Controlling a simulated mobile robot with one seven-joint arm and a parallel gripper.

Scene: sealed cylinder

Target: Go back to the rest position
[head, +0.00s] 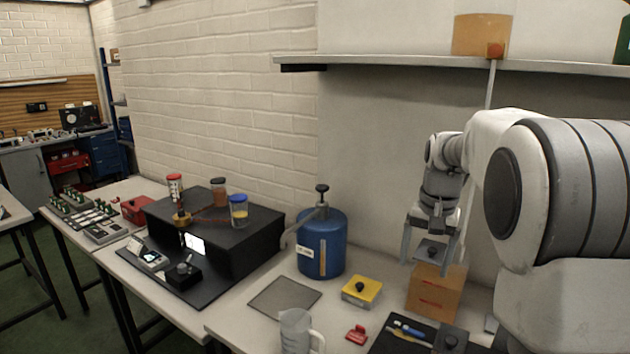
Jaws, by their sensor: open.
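My gripper (430,256) is at the right of the head view, pointing down with its two fingers spread apart. It is over an orange-brown box (434,296) on the bench. A dark grey square piece with a knob (431,251) shows between the fingers, at the top of the box; whether a finger touches it I cannot tell. The blue cylinder (321,250) stands upright on the bench to the left of the gripper, with a black knob on top and a grey handle or spout at its side.
A shelf (420,61) runs above my arm. On the bench are a yellow square piece with a knob (361,291), a clear jug (296,331), a red clip-like item (357,335), a dark tool tray (398,342) and a flat grey plate (284,298). A black box (215,240) stands left.

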